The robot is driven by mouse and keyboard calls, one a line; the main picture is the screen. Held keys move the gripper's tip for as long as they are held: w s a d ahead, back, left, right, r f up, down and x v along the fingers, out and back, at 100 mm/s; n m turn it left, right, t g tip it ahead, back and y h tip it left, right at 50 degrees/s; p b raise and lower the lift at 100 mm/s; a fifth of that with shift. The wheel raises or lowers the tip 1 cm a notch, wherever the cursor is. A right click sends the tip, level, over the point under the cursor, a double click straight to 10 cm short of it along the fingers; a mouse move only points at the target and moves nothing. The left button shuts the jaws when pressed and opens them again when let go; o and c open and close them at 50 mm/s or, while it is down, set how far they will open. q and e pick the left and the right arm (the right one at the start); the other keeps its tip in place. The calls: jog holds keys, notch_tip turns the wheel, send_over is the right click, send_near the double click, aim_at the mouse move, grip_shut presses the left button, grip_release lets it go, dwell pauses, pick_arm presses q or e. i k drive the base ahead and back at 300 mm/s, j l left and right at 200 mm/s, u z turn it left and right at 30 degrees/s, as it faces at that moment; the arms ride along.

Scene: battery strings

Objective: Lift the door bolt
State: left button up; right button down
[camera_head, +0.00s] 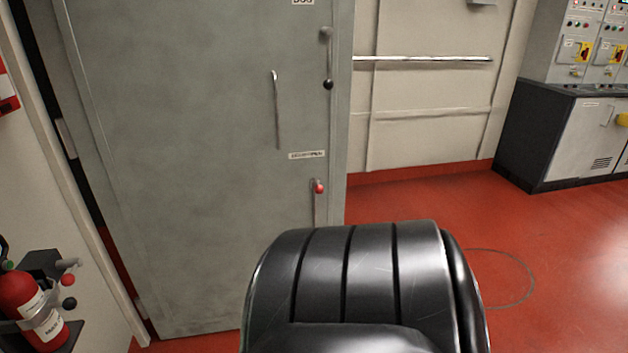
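A tall grey metal door (190,180) fills the left and middle of the view. Low near its right edge is a red knob (319,187) on a thin upright rod that runs down the door; this looks like the door bolt. The rod's lower end is hidden. Above it sits a small label plate (306,154) that I cannot read surely. Higher on the same edge is a lever (327,58) with a black knob, pointing down. A long upright pull handle (277,110) is to its left. Neither of my grippers is in view.
A dark gap (80,200) runs along the door's left side. A red fire extinguisher (30,308) hangs at lower left. A horizontal rail (425,59) crosses the wall at right. A control cabinet (565,140) stands far right. Red floor (560,240) is clear at right.

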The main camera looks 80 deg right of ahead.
aim_at(319, 190)
jog(key=z, duration=2.65)
